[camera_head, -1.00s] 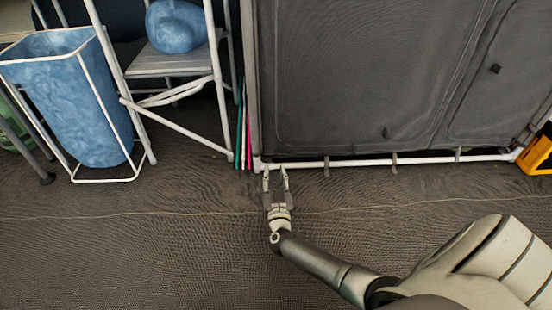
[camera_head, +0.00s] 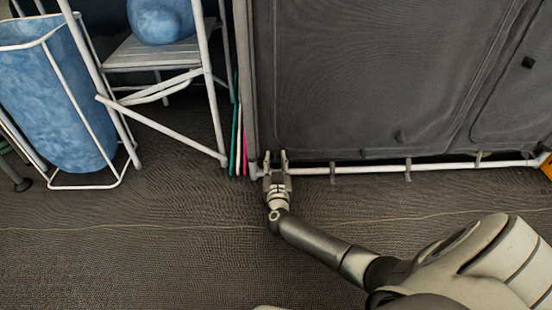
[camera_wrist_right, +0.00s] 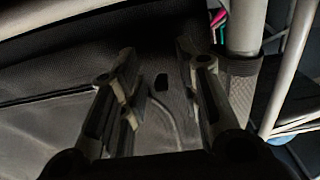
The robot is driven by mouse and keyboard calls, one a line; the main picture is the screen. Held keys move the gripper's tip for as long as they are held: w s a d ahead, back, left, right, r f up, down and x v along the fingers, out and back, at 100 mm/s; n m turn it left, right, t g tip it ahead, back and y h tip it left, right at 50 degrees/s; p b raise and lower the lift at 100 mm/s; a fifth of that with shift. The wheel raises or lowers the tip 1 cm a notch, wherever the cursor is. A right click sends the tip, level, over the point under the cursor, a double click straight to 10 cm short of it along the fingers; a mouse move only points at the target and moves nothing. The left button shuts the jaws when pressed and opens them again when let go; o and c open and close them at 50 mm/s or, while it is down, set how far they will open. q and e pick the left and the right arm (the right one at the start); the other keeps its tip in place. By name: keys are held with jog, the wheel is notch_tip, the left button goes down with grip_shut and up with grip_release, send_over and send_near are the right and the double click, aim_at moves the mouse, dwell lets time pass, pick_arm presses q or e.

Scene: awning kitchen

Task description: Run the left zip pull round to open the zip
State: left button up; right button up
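A grey fabric wardrobe (camera_head: 370,70) with zipped front panels fills the upper right of the head view. My right gripper (camera_head: 276,157) is at the lower left corner of its left panel, just over the white bottom rail. Its two fingers are apart. In the right wrist view a small dark tab (camera_wrist_right: 161,82), which looks like a zip pull, shows between the open fingers (camera_wrist_right: 160,92); I cannot tell whether they touch it. In the head view a dark tab (camera_head: 400,137) sits low on the left panel and another (camera_head: 529,62) on the right panel. My left gripper is out of view.
The white bottom rail (camera_head: 350,169) runs along the wardrobe's foot. A white folding chair (camera_head: 155,50) with a blue object (camera_head: 164,20) on it and a blue laundry bag (camera_head: 55,100) stand to the left. The dark floor (camera_head: 130,240) in front is clear.

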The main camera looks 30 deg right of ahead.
jog(key=shift+w+d, duration=0.15)
jog(key=shift+w, duration=0.15)
grip_shut()
jog(key=shift+r, duration=0.1)
